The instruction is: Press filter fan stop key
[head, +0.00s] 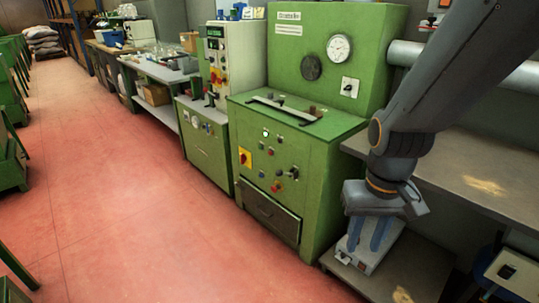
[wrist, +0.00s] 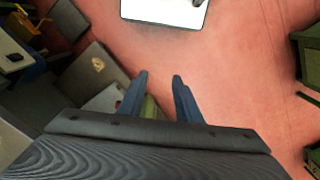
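My gripper (head: 365,248) hangs fingers down at the right of the head view, beside the workbench. It is open, with two blue fingers apart and nothing between them; the wrist view also shows the gap (wrist: 159,77). A green machine (head: 280,150) stands left of my gripper. A small pale box (head: 368,263) sits on a low shelf below and behind my fingers. No labels are readable, so I cannot tell which key is the filter fan stop key.
A grey workbench (head: 470,180) runs along the right, with the low shelf (head: 420,268) beneath it. A second green cabinet (head: 207,140) and further benches line the wall. Green frames (head: 12,160) stand at the far left. The red floor (head: 110,200) between is clear.

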